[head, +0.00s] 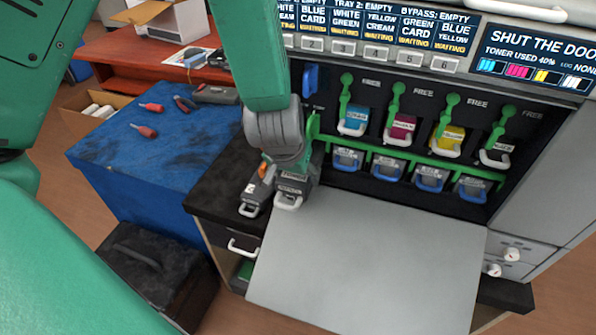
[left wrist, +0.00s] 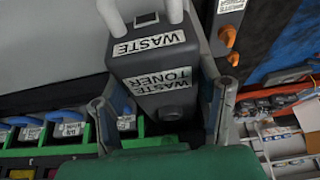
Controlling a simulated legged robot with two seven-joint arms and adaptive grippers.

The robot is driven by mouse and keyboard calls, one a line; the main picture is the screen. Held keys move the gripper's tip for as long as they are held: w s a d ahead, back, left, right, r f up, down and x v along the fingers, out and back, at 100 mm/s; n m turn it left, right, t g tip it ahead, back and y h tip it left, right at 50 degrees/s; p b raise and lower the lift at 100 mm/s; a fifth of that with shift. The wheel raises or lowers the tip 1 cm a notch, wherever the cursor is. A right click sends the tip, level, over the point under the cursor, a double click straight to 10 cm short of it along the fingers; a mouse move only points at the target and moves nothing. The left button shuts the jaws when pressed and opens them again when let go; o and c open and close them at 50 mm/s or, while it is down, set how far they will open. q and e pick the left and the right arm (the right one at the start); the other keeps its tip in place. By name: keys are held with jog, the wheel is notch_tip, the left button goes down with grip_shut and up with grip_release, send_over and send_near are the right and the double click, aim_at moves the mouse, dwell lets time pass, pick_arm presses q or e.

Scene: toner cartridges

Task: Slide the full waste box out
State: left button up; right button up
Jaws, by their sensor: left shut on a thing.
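The waste box (head: 293,183), dark grey with a white handle and a white label, is at the left end of the printer's open bay. In the left wrist view the box (left wrist: 160,85) reads "WASTE TONER" and sits between both fingers. My left gripper (left wrist: 163,112) is shut on its sides; in the head view the gripper (head: 290,150) partly covers the box. The handle end points out over the lowered door. I cannot tell how much of the box's rear is inside the slot. My right gripper is not in view.
A similar grey box (head: 258,190) with orange parts stands close on the left, on a black surface. The grey lowered door (head: 370,265) is clear. Toner cartridges with green levers (head: 394,105) line the bay to the right. Tools lie on the blue cabinet (head: 150,160).

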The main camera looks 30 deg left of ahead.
aim_at(290, 185)
pick_arm(q)
jog(key=shift+s+d+f, duration=0.15)
jog(key=shift+s+f, duration=0.1)
jog(key=shift+s, duration=0.5)
jog(key=shift+s+d+r, duration=0.1)
jog(key=shift+s, duration=0.35)
jog(key=shift+s+d+r, duration=0.1)
jog(key=shift+s, duration=0.35)
jog(key=shift+s+d, duration=0.2)
jog(key=shift+s, duration=0.25)
jog(key=shift+s+d+r, duration=0.1)
jog(key=shift+s+d, duration=0.15)
jog(key=shift+s, duration=0.9)
jog(key=shift+s+d, duration=0.25)
jog(key=shift+s, duration=0.9)
jog(key=s+p, duration=0.1)
jog(key=p, duration=0.2)
jog(key=s+r+p, duration=0.1)
jog(key=s+p, duration=0.1)
jog(key=p, duration=0.2)
jog(key=s+d+r+p, duration=0.1)
jog(key=p, duration=0.2)
jog(key=shift+s+d+p, duration=0.1)
jog(key=shift+s+p, duration=0.2)
jog(key=shift+s, duration=0.1)
